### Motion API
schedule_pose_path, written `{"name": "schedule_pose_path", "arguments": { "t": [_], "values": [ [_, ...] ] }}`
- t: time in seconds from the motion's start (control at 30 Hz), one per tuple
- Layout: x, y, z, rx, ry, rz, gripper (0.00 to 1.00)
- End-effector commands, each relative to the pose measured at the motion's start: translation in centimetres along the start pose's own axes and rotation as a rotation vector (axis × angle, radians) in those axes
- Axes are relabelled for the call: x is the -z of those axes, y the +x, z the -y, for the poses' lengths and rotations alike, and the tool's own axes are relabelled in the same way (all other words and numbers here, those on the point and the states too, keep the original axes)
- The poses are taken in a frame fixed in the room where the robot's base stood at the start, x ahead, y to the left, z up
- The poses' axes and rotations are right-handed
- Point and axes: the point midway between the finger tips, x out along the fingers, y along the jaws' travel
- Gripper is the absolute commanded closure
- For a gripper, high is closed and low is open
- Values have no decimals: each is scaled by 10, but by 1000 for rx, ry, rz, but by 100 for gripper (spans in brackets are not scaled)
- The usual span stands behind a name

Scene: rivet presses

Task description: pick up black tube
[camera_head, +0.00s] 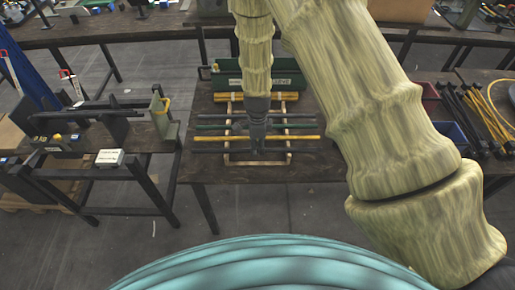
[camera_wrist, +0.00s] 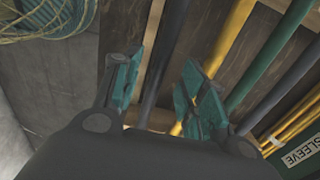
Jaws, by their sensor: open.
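A black tube (camera_head: 215,151) lies on the pale rack nearest the front edge of the middle table. In the wrist view this black tube (camera_wrist: 168,45) runs between my two fingers. My gripper (camera_head: 257,151) points down over the front of the rack. In the wrist view its teal-padded jaws (camera_wrist: 158,72) are apart, one on each side of the black tube, with no grip on it. I cannot tell how deep the fingertips reach. A second dark tube (camera_wrist: 285,90) lies farther back, beyond the yellow and green tubes.
A yellow tube (camera_head: 305,137) and a green tube (camera_head: 212,127) lie parallel behind the front black tube. The yellow tube (camera_wrist: 228,38) is close to the right finger. A green bin labelled SLEEVE (camera_wrist: 302,154) stands behind the rack (camera_head: 228,157). Cables (camera_head: 490,105) lie on the right table.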

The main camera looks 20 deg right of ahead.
Motion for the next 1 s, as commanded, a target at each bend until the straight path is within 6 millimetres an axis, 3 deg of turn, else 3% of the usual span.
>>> {"name": "schedule_pose_path", "arguments": {
  "t": [0.23,0.53,0.77,1.0],
  "values": [
    [0,16,0,-1,1,0,58],
    [0,19,0,0,0,0,58],
    [0,19,0,0,0,0,98],
    [0,19,0,1,0,0,100]
  ]
}}
